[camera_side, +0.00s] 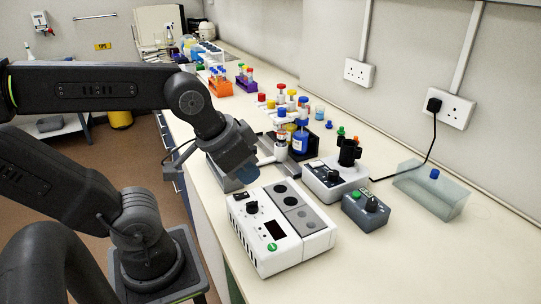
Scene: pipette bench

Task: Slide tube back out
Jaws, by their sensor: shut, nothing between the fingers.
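My gripper (256,168) hangs over the front part of the bench, just behind the white block device, and points down and to the right. Its fingers are small and partly hidden by its own body; they are shut and hold nothing that I can see. The white block device (262,257) has a dark knob, a dark display, a green button and several round spots on its grey top strip. I see no tube standing in it. Several capped tubes and bottles (301,140) stand in and around a dark stand behind the gripper. Which tube the task means I cannot tell.
A small device with a black holder (327,185) and a grey control box (365,208) stand to the right. A clear bin (452,204) with a blue cap in it is farther right. An orange rack (220,89) stands far back. The front right bench is clear.

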